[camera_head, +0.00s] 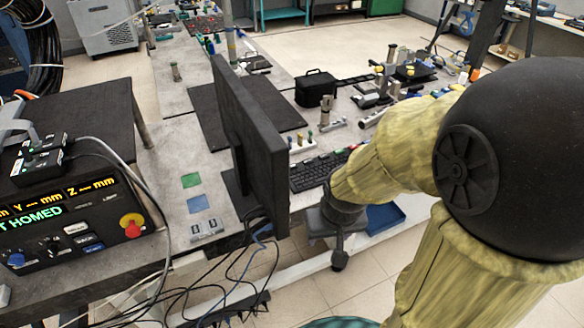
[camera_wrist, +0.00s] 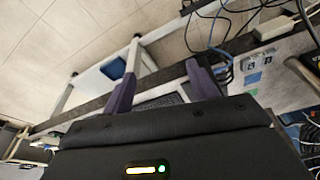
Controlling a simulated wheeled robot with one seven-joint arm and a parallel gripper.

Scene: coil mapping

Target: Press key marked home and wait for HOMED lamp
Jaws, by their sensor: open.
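The control box (camera_head: 75,235) with the keys stands at the lower left in the head view. Its green display text (camera_head: 32,217) reads "T HOMED", cut off at the left edge. A light key (camera_head: 77,229) and darker keys (camera_head: 88,240) sit below the display; their markings are too small to read. My gripper (camera_wrist: 160,70) is open and empty in the wrist view, its two purple fingers spread. In the head view my arm reaches in from the right, far from the box and beyond the monitor; the fingers are hidden there.
A red stop button (camera_head: 132,225) sits on the box's right side. A black monitor (camera_head: 252,130) stands between the box and my arm. A keyboard (camera_head: 315,171) lies right of the monitor. Cables (camera_head: 160,215) hang over the box's right edge. Several tools lie on the far bench.

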